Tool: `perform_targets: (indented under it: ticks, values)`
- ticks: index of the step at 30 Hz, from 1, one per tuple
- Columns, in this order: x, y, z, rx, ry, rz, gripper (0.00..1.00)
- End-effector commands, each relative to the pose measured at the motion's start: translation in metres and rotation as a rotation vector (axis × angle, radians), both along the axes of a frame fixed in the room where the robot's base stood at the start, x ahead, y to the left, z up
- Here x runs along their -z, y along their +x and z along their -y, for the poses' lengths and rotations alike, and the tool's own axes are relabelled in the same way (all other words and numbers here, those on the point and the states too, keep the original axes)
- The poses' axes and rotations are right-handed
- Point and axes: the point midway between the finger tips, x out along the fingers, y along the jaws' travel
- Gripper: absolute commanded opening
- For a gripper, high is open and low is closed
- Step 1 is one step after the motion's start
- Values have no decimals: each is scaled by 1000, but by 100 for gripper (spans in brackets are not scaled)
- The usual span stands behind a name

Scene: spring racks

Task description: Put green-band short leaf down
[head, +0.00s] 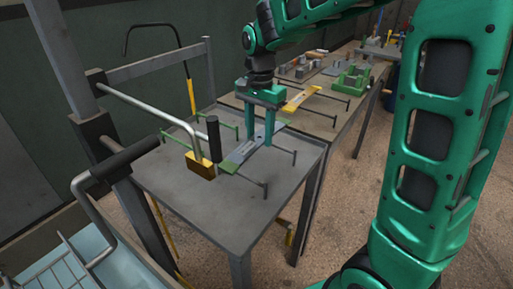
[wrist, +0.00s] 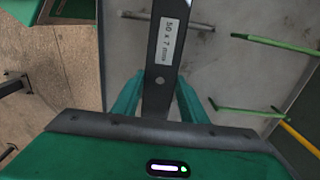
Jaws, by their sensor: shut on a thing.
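The leaf (head: 243,152) is a flat grey strip with a green band at its near end, over the near table in the head view. In the wrist view the leaf (wrist: 163,60) runs up the picture between the fingers, with a white label reading about "50 x 7 mm" and a small hole below it. My gripper (head: 260,138) points down and is shut on the leaf, also in the wrist view (wrist: 160,88). The leaf is low over the table; whether it touches the pegs or the top cannot be told.
The grey table (head: 190,185) carries green pegs (head: 175,136) on the left and grey pegs (head: 262,186) on the right. A yellow-banded leaf (head: 302,98) lies farther back. A handle with a brass-coloured block (head: 201,164) hangs close to the left. The table's near part is bare.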

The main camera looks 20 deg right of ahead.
Motion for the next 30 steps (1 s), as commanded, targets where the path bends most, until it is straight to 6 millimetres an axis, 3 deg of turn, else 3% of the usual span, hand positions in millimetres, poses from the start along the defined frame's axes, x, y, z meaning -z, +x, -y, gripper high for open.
perform_targets:
  ticks: [8,17,30]
  values:
    - [17,0,-1,-2,1,1,3]
    - [48,0,-1,-2,1,1,3]
    - [53,0,-1,-1,0,2,3]
